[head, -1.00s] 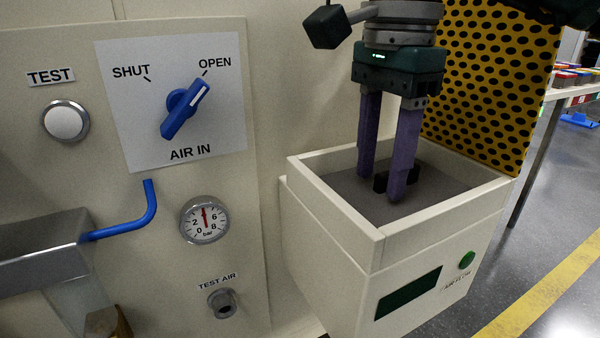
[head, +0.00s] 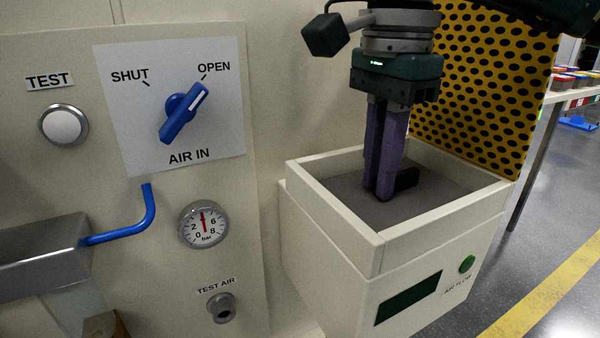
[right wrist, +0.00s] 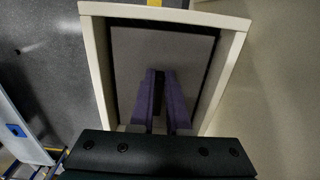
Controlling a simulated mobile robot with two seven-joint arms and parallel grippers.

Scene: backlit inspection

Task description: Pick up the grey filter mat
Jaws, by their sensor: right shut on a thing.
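The grey filter mat (head: 345,190) lies flat inside the open-topped cream box, with a dark tab standing up from it (head: 407,178). My right gripper (head: 383,196) points down into the box, its purple fingers shut on the tab of the mat. In the right wrist view the mat (right wrist: 160,55) fills the box and the fingertips (right wrist: 158,78) meet at the dark tab. The fingers hide part of the tab. My left gripper is not in view.
The cream box (head: 375,245) has raised walls around the mat. A yellow perforated panel (head: 480,85) stands behind it. To the left is a panel with a blue valve handle (head: 185,112), gauge (head: 203,224) and blue pipe (head: 150,210).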

